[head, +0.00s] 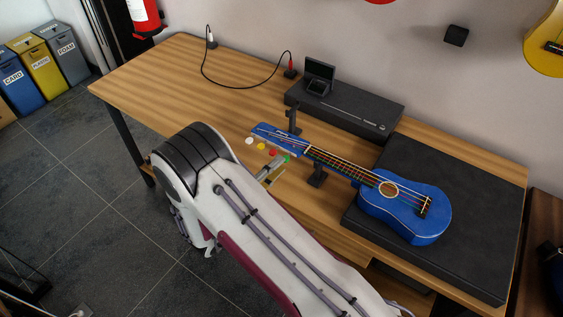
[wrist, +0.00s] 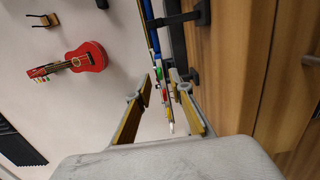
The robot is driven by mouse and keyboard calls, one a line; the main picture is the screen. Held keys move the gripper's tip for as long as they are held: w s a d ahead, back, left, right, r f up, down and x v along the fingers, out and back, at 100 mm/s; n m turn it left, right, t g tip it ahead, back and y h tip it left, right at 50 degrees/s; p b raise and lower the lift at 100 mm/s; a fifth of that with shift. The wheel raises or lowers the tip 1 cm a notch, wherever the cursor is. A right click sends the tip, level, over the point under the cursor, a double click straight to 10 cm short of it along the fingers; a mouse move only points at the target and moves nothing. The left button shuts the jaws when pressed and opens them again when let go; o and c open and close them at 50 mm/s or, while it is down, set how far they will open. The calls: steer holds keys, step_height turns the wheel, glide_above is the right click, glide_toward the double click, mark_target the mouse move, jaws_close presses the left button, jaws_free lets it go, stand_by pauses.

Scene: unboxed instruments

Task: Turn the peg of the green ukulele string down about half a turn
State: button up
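The blue ukulele (head: 405,215) lies with its body on a dark case and its neck pointing left to the headstock (head: 268,131). White (head: 249,141), yellow (head: 261,147), red (head: 272,153) and green (head: 287,159) pegs line the headstock's near side. My gripper (head: 279,170) is beside the green peg, partly hidden by my arm. In the wrist view my gripper (wrist: 161,80) is open, its two yellow-padded fingers apart. The green peg (wrist: 164,95) shows in the gap between them. I cannot tell whether either finger touches it.
Black supports (head: 317,176) stand by the neck. The dark case (head: 470,220) fills the table's right end. A black box (head: 345,107) with a small open case stands at the back. A cable (head: 240,87) lies behind. The wooden table's left part (head: 165,85) is clear.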

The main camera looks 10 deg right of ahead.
steer(key=shift+x, duration=1.4)
jaws_close()
